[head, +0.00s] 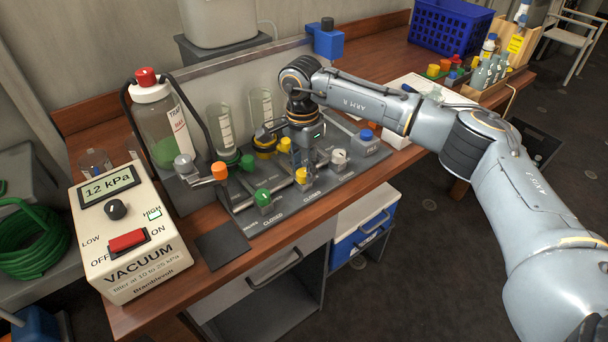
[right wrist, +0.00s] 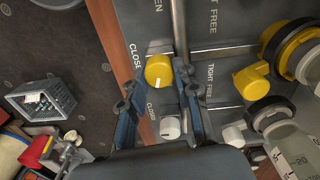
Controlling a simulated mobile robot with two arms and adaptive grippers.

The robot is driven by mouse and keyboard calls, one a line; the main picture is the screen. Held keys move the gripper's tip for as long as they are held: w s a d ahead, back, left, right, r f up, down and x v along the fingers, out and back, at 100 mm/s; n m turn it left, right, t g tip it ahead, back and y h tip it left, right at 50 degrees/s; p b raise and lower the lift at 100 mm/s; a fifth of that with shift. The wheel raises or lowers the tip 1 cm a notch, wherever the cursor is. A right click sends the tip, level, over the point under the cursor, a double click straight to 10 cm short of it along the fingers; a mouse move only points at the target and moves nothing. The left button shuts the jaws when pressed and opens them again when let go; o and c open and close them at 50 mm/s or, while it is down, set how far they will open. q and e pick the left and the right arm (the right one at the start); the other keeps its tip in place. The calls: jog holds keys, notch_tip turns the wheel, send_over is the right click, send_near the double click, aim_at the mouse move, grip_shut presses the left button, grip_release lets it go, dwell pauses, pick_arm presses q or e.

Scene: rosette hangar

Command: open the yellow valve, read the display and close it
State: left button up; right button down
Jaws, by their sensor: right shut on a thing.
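The yellow valve (right wrist: 158,70) has a round knob with a small white mark. It sits on a grey manifold panel (head: 240,218) printed with OPEN and CLOSED. In the head view the valve (head: 301,175) is partly hidden by my right gripper (head: 309,165). In the right wrist view the fingers of this gripper (right wrist: 158,80) are shut on the yellow knob, one on each side. I cannot tell the knob's exact setting. The display (head: 108,187) on the cream vacuum box (head: 140,265) reads 12 kPa, with a pale green HIGH panel. My left gripper is not in view.
A green valve (head: 263,197) and a white valve (head: 339,156) flank the yellow one; the white knob (right wrist: 170,127) is close to my fingers. Glass cylinders and a trap bottle (head: 160,120) stand behind. A blue crate (head: 450,25) is at the back right.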

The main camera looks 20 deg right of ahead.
aim_at(302, 171)
jog(key=shift+n+b, duration=0.9)
jog(key=shift+n, duration=1)
jog(key=c, duration=1)
grip_release()
jog(key=shift+r, duration=0.1)
jog(key=r, duration=1.2)
jog(key=shift+w+a, duration=0.15)
jog(key=shift+a, duration=0.05)
jog(key=shift+f, duration=0.1)
